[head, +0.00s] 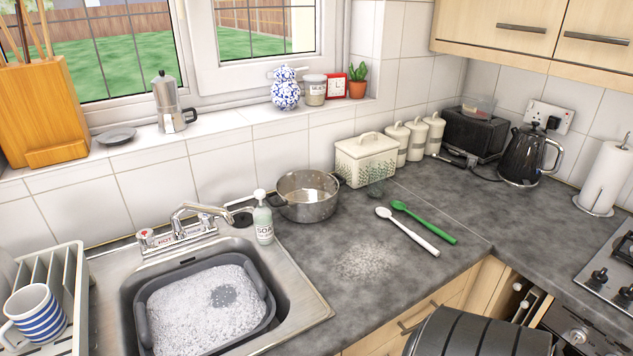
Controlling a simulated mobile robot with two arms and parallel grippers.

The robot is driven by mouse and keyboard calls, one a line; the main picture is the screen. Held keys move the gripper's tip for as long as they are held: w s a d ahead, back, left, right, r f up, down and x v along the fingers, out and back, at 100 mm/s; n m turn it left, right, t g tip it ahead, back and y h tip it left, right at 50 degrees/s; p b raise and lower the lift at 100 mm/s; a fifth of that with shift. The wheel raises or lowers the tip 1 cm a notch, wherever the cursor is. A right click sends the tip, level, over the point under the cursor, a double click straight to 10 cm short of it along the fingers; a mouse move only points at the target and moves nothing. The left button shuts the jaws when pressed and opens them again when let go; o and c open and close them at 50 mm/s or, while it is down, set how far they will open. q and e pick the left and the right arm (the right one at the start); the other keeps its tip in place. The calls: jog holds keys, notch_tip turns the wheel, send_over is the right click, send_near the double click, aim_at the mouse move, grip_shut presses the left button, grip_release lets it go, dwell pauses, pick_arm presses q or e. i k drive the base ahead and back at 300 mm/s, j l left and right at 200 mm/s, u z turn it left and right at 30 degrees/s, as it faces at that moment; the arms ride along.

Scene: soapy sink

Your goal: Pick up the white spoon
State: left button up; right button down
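The white spoon (413,235) lies flat on the dark grey worktop (340,310), right of the sink. Its bowl end points to the back left and its handle runs toward the front right. A green spoon (428,224) lies close beside it on the right, roughly parallel and apart from it. Nothing covers the white spoon. Neither of my grippers is in view.
A metal pot (307,195) and a soap bottle (263,222) stand left of the spoons. A sink basin (205,310) holds suds. A pale speckled patch (372,260) lies just left of the spoon. A black kettle (522,155) stands back right.

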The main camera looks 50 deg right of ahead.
aim_at(382, 212)
jog(key=z, duration=2.25)
